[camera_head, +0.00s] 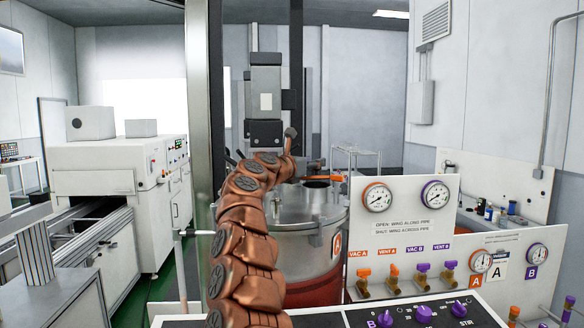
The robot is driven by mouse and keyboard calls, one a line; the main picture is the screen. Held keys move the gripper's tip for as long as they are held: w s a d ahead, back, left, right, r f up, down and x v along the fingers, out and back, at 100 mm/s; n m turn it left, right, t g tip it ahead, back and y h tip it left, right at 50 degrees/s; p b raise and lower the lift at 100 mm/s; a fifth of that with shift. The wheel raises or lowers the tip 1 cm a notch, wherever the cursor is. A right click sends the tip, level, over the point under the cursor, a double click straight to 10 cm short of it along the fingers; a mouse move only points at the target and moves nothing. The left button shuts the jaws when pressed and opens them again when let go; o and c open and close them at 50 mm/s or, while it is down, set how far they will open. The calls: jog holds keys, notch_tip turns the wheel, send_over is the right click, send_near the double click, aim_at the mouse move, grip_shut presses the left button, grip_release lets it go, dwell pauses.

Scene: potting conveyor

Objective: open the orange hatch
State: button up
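A thin orange piece (325,178), which looks like the orange hatch, shows edge-on above the lid of a steel tank (290,215). A round port with a dark top (316,185) sits just below it on the lid. My copper arm rises in front of the tank and bends right at the top. Its far end, with my gripper (302,168), is close to the left end of the orange piece. The fingers are too small and partly hidden behind my arm, so I cannot tell whether they touch it or are open.
A white panel (403,215) with gauges and orange and purple valves stands right of the tank. A control box with purple knobs (424,314) is in front. A dark upright post (296,70) rises behind my arm. A white conveyor machine (100,165) stands left.

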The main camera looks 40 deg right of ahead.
jog(key=shift+w+a+r, duration=0.15)
jog(key=shift+w+a, duration=0.05)
jog(key=shift+a, duration=0.9)
jog(key=shift+s+a, duration=0.1)
jog(key=shift+a, duration=0.2)
jog(key=s+a, duration=0.1)
jog(key=a, duration=0.6)
